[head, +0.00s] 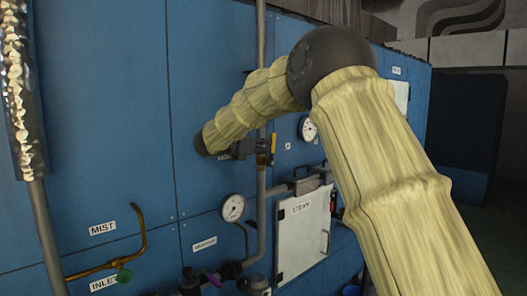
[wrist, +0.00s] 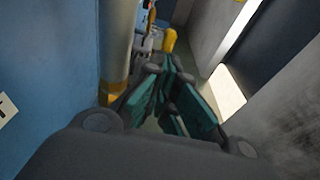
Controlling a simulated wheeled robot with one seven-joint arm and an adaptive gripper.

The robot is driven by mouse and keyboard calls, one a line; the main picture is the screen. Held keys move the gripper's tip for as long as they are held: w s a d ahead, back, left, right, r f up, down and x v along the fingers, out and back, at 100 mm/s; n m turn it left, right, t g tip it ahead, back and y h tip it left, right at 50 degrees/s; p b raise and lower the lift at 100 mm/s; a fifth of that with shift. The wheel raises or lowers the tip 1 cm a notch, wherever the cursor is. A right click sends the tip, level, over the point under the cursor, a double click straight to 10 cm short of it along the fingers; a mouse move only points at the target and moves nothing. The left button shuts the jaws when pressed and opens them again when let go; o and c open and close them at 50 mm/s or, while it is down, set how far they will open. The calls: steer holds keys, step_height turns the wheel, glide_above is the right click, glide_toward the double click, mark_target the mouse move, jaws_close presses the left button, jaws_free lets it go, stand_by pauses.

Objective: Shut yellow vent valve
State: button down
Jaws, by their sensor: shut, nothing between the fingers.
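The yellow vent valve shows in the head view as a short upright yellow lever (head: 273,148) on a vertical grey pipe, just right of my arm's dark wrist end. In the wrist view the yellow lever end (wrist: 170,40) stands beyond my fingertips, with a grey fitting beside it on its left. My gripper (wrist: 168,72) has teal finger pads; it is shut and empty, short of the lever with a gap that I cannot judge. In the head view the yellow-sleeved arm reaches to the valve, and the fingers are hard to make out there.
A vertical pipe (wrist: 117,45) runs close to the left of my fingers. A grey wall stands on the right in the wrist view.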

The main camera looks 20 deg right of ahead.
mark_target(275, 142)
steer(key=d+y, duration=0.1)
steer(key=y, duration=0.1)
steer(key=d+g+y+b, duration=0.1)
steer(key=w+d+y, duration=0.1)
steer(key=y, duration=0.1)
steer(key=shift+w+d+r+g+y+b, duration=0.1)
steer(key=shift+d+r+g+y+b, duration=0.1)
steer(key=shift+d+g+y+b, duration=0.15)
steer(key=shift+w+d+f+b, duration=0.2)
steer(key=shift+d+b, duration=0.2)
steer(key=shift+b, duration=0.25)
steer(key=shift+d+b, duration=0.4)
steer(key=shift+r, duration=0.1)
steer(key=s+a+r+b, duration=0.1)
steer(key=s+a+r, duration=0.1)
steer(key=a+r, duration=0.5)
step_height(275, 142, up, 5)
steer(key=shift+f+b, duration=0.15)
steer(key=shift+b, duration=0.25)
steer(key=shift+s, duration=0.1)
